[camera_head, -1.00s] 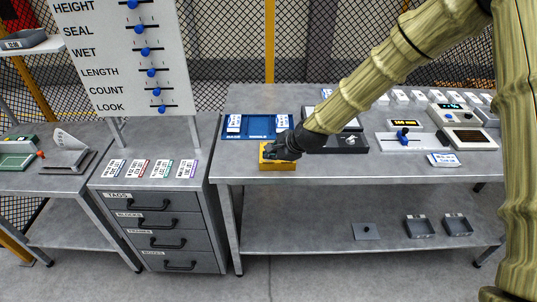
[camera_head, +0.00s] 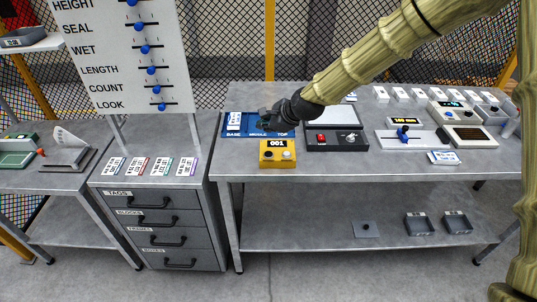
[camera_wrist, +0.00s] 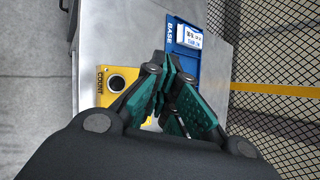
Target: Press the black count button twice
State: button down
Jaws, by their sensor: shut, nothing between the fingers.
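The yellow counter box (camera_head: 278,160) sits near the front edge of the right bench, and its display (camera_head: 277,143) reads 001. In the wrist view the round black count button (camera_wrist: 116,83) shows on the yellow face beside the word COUNT. A pale second button (camera_head: 287,155) is on the box's right side in the head view. My gripper (camera_head: 266,117) is shut and empty, above and behind the box, over the blue tray and apart from the button. In the wrist view its green-padded fingers (camera_wrist: 165,65) hide part of the box.
The blue tray (camera_head: 235,134) with a white labelled block lies behind the box. A dark panel with a red switch (camera_head: 337,140) stands to its right. A slider unit (camera_head: 404,140) is farther right. Bare bench top lies left of and in front of the box.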

jog(key=b, duration=0.3)
send_over(266, 155)
notch_tip(266, 155, down, 6)
jog(key=shift+w+r, duration=0.1)
jog(key=shift+d+f+b, duration=0.1)
jog(key=shift+f+b, duration=0.5)
jog(key=shift+f, duration=0.55)
jog(key=shift+f, duration=0.25)
jog(key=shift+f, duration=0.15)
dwell(0.4)
jog(key=shift+f+b, duration=0.3)
jog(key=shift+f, duration=0.2)
dwell(0.8)
jog(key=shift+r, duration=0.15)
jog(key=shift+r+p, duration=0.6)
jog(key=shift+r, duration=0.15)
